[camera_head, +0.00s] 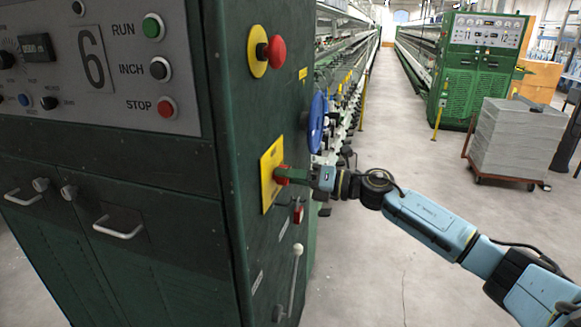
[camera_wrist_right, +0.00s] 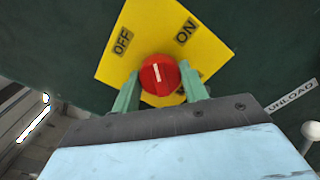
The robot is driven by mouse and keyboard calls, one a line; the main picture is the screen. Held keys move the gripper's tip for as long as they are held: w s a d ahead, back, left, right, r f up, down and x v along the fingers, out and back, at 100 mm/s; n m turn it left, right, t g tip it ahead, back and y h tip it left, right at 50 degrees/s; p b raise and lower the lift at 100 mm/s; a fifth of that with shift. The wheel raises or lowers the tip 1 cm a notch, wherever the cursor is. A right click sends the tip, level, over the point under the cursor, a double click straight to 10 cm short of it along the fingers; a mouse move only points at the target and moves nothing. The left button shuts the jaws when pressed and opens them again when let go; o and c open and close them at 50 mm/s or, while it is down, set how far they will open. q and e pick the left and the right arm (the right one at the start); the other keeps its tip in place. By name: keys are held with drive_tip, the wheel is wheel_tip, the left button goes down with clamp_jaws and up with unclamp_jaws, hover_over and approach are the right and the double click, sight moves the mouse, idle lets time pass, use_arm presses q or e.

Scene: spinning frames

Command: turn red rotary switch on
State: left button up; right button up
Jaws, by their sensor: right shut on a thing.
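The red rotary switch (camera_head: 281,176) is on a yellow plate (camera_head: 267,189) on the side face of the green cabinet. My right gripper (camera_head: 292,176) reaches it from the right and is shut on it. In the right wrist view the round red knob (camera_wrist_right: 158,74) sits between my two green fingers (camera_wrist_right: 160,88). Its white line runs nearly upright in the picture, between the OFF label at upper left and the ON label at upper right. Another label low on the yellow plate (camera_wrist_right: 206,54) is partly hidden by a finger. My left gripper is not in view.
A red mushroom button (camera_head: 275,49) on a yellow disc is above the switch. A blue wheel (camera_head: 317,122) stands just behind the cabinet edge. A lever with a pale knob (camera_head: 297,250) is below. The aisle floor at right is clear up to a grey stack on a cart (camera_head: 513,140).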

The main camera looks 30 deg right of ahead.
drive_tip(key=m+p, duration=0.4)
drive_tip(key=m, duration=0.1)
drive_tip(key=shift+r+m, duration=0.2)
drive_tip(key=shift+m, duration=0.1)
drive_tip(key=m+p, duration=0.2)
drive_tip(key=m, duration=0.1)
drive_tip(key=shift+p, duration=0.4)
drive_tip(key=shift+f+m, duration=0.15)
drive_tip(key=shift+m, duration=0.35)
drive_tip(key=shift+p, duration=0.3)
drive_tip(key=o, duration=1)
drive_tip(key=shift+s+f, duration=0.1)
drive_tip(key=shift+b+v, duration=1.15)
drive_tip(key=shift+v, duration=5.5)
